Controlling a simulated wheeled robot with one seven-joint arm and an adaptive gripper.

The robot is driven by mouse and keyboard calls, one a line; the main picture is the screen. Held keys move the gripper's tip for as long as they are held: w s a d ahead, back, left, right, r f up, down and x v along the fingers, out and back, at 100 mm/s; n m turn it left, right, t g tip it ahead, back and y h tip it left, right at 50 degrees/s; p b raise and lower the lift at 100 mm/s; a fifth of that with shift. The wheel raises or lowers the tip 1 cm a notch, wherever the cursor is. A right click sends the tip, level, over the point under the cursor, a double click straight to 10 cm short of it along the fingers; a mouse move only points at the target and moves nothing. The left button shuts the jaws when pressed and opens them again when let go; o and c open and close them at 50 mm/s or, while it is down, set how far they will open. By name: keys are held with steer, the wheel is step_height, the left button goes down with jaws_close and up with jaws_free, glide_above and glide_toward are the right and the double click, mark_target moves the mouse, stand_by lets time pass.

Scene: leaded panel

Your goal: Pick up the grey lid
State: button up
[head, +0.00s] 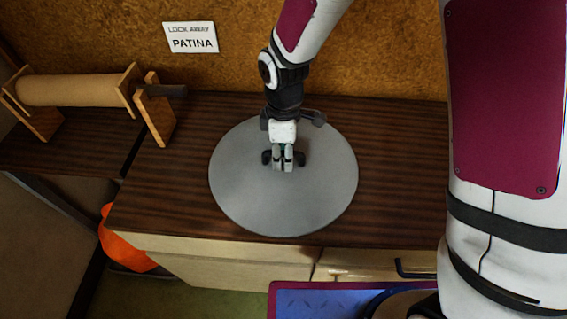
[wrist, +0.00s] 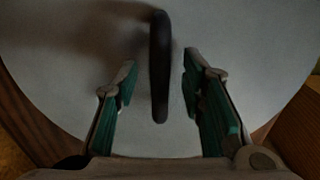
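The grey lid (head: 240,192) is a large flat round disc lying on the dark wooden worktop. It fills most of the wrist view (wrist: 60,70). Its dark bar handle (wrist: 160,65) stands near the middle of the disc. In the head view my gripper (head: 283,166) points down over the handle and hides its middle; dark parts show on both sides. In the wrist view my gripper (wrist: 159,66) is open, with green-padded fingers on either side of the handle. A gap shows between the handle and each finger. The gripper holds nothing.
The worktop (head: 395,170) is clear right of the lid. A roll on a wooden stand (head: 75,88) is at the left. An orange thing (head: 122,240) hangs below the left front edge.

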jaws_close()
steer(key=shift+r, duration=0.15)
